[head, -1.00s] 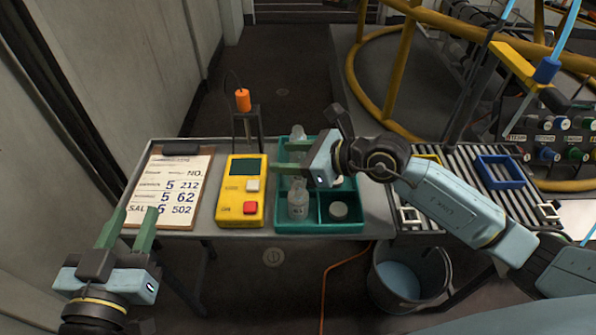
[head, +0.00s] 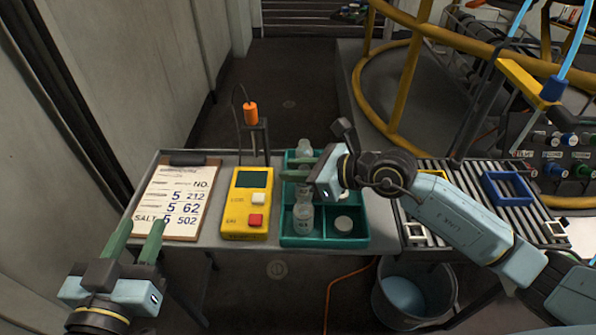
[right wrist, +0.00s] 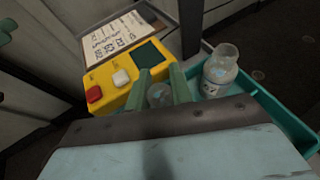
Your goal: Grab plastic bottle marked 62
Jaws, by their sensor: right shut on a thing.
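My right gripper (head: 288,168) is over the left column of the green tray (head: 352,240), its fingers pointing left. In the right wrist view its fingers are shut on a clear plastic bottle (right wrist: 159,94), low between them; its marking cannot be read, and the fingers mostly hide it in the head view. Another clear bottle (head: 304,148) stands behind the fingers; it appears upright with a pale label in the right wrist view (right wrist: 220,72). A third bottle (head: 303,217) stands in the front left compartment, its number too small to read surely. My left gripper (head: 139,230) is open and empty.
A clipboard (head: 178,200) lists 212, 62 and 502. A slatted rack (head: 455,205) is at right.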

